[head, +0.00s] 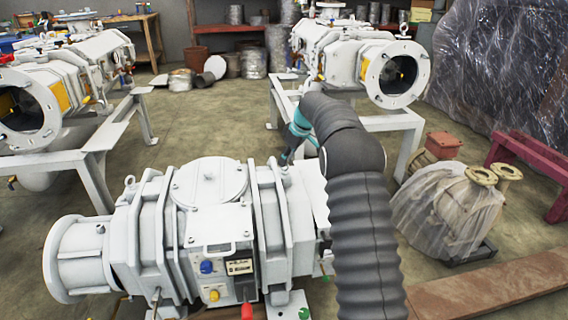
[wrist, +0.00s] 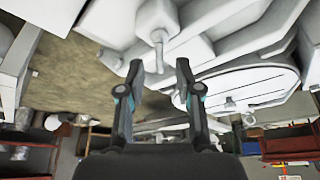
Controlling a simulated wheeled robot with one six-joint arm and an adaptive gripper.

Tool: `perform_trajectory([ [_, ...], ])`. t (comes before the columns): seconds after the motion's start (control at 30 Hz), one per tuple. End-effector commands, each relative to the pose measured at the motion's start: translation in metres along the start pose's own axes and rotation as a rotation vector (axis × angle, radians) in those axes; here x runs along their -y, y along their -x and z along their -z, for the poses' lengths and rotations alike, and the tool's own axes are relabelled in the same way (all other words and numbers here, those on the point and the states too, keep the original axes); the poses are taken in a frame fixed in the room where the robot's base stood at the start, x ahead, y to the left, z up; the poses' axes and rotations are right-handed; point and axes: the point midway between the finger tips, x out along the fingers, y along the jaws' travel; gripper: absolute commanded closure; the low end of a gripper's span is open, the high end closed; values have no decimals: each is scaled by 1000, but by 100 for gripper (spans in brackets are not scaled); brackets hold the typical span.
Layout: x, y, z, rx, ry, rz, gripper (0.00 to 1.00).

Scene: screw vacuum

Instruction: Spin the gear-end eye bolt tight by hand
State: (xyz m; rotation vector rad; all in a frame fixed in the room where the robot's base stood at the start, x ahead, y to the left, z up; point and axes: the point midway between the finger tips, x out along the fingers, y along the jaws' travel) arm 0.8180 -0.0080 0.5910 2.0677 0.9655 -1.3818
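The white screw vacuum pump (head: 210,225) stands in the foreground of the head view. In the wrist view, seen upside down, an eye bolt (wrist: 158,42) sticks out of the white housing (wrist: 200,25). My gripper (wrist: 160,68) is open, with one finger on either side of the bolt's end and a visible gap on both sides. In the head view my gripper (head: 285,158) is low over the pump's right part, and that bolt is hard to make out there. Another eye bolt (head: 130,184) stands upright on the pump's left part.
Two more white pumps stand on white frames, one at the left (head: 60,75) and one at the back right (head: 345,55). A plastic-wrapped unit (head: 440,210) and a brown beam (head: 490,285) lie to the right. Floor is open behind the pump.

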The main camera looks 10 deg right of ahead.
Motion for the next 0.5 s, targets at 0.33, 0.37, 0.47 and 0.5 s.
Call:
perform_trajectory([
  [0.33, 0, -25, 0, 0, 0, 0, 66],
  [0.37, 0, -26, 0, 0, 0, 0, 66],
  [0.47, 0, -26, 0, 0, 0, 0, 66],
  [0.5, 0, -26, 0, 0, 0, 0, 66],
])
